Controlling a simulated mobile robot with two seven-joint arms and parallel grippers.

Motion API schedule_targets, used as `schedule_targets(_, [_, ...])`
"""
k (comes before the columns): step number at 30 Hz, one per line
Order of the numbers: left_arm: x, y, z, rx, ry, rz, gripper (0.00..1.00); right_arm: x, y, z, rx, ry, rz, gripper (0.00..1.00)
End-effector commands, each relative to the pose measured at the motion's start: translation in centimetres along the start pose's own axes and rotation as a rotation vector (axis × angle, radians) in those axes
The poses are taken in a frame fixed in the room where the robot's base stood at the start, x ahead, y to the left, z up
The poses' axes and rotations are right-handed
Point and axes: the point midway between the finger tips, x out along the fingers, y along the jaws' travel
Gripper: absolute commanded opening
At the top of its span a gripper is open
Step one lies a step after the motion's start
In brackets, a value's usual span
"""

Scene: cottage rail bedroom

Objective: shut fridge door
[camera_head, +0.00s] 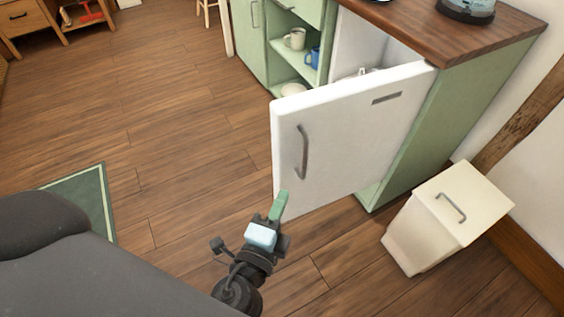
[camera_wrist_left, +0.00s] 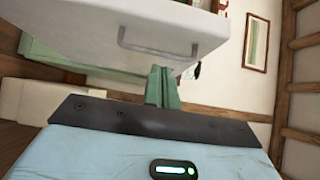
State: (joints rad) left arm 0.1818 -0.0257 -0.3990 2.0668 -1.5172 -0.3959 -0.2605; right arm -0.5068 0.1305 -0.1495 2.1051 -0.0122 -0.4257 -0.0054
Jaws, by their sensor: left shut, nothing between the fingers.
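The white fridge door (camera_head: 350,135) stands open, swung out from the green cabinet, with a grey bar handle (camera_head: 303,152) on its outer face. My left gripper (camera_head: 279,205) is shut and empty, close to the lower free corner of the door; I cannot tell whether it touches. In the left wrist view, the shut green fingers (camera_wrist_left: 162,88) point at the door (camera_wrist_left: 100,40), with the handle (camera_wrist_left: 165,48) above them. The fridge inside (camera_head: 357,50) shows only in part behind the door. My right gripper is not in view.
A cream bin (camera_head: 450,215) with a lid handle stands right of the door. The wooden counter (camera_head: 440,35) is above the fridge. Open shelves (camera_head: 290,72) hold mugs. A green rug (camera_head: 85,195) lies at left. The floor in front of the door is mostly clear.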

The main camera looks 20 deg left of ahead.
Motion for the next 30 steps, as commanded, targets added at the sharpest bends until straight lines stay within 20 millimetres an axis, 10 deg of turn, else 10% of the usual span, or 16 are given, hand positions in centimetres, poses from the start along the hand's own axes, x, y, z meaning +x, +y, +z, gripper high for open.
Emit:
schedule_targets(12, [7.1, -0.2, 1.1, 0.003, -0.001, -0.002, 0.0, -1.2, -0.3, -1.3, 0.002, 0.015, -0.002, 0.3])
schedule_targets(30, [8.7, 0.0, 2.9, -0.001, 0.0, 0.0, 0.0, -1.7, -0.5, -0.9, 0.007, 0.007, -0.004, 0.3])
